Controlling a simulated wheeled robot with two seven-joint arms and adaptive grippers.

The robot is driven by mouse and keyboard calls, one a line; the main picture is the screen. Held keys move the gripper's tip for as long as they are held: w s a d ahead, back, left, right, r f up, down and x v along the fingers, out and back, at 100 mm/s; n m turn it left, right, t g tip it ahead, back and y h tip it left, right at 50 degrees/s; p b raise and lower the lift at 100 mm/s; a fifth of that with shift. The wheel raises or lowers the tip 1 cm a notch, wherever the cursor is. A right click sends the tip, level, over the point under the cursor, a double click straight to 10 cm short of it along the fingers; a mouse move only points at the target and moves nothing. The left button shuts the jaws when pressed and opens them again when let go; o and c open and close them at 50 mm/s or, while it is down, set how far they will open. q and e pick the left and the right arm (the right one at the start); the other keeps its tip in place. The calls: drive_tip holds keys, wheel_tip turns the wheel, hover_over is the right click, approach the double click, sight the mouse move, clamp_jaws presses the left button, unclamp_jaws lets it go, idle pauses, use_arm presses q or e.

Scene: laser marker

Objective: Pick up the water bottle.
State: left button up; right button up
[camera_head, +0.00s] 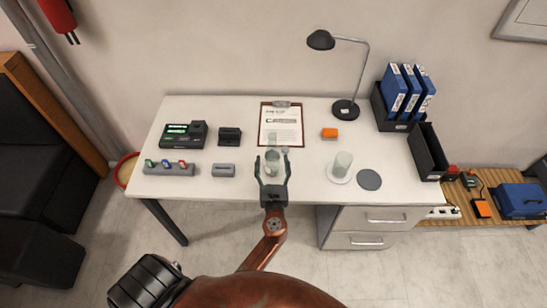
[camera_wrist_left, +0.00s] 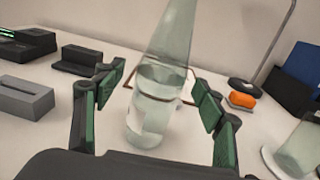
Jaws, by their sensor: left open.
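The water bottle (camera_head: 272,158), clear with a pale label band, stands upright on the white desk near its front edge. In the left wrist view the bottle (camera_wrist_left: 158,105) rises between the fingers, its top cut off by the frame. My left gripper (camera_head: 272,163) is open around the bottle, a finger on each side. In the left wrist view the gripper (camera_wrist_left: 158,82) shows gaps between its green-padded fingers and the bottle. My right gripper is not in view.
A clipboard (camera_head: 281,126) lies behind the bottle. A glass (camera_head: 342,163) stands on a white coaster to the right, near a dark round coaster (camera_head: 369,180). A grey block (camera_head: 223,170) lies left. A lamp (camera_head: 345,108) stands further back.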

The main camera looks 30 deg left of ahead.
use_arm(q)
drive_tip(key=shift+x, duration=0.8)
drive_tip(key=shift+w+a, duration=0.2)
drive_tip(key=shift+w, duration=0.15)
drive_tip(key=shift+w+a, duration=0.1)
drive_tip(key=shift+w, duration=0.05)
drive_tip(key=c, duration=0.8)
clamp_jaws()
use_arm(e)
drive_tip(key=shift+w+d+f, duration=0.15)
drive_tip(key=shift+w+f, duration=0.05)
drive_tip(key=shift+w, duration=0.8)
